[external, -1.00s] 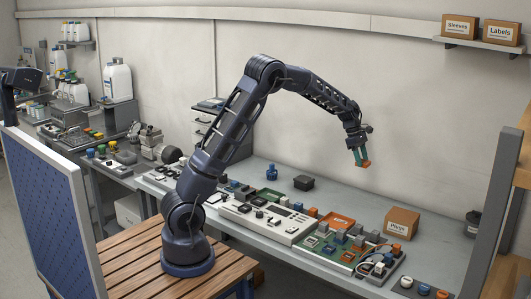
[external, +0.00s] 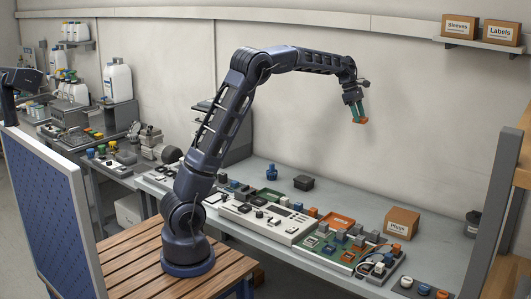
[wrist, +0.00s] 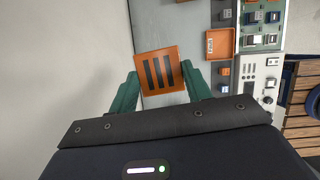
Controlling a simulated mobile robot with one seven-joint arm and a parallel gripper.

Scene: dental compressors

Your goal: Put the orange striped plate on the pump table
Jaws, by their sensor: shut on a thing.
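The orange striped plate (wrist: 159,71) is a square orange piece with dark stripes. In the wrist view it sits between the green fingers of my gripper (wrist: 160,82), which is shut on it. In the external view my gripper (external: 355,108) holds the plate (external: 360,120) high above the long workbench, pointing down. A second table (external: 134,170) stands at the left and carries a grey pump-like machine (external: 150,141); I take it for the pump table.
The workbench (external: 340,195) holds a white control panel (external: 262,221), a green board with blocks, an orange tray (external: 337,220) and a cardboard box (external: 401,222). A blue perforated panel (external: 50,220) stands at the front left. Small parts crowd the left table.

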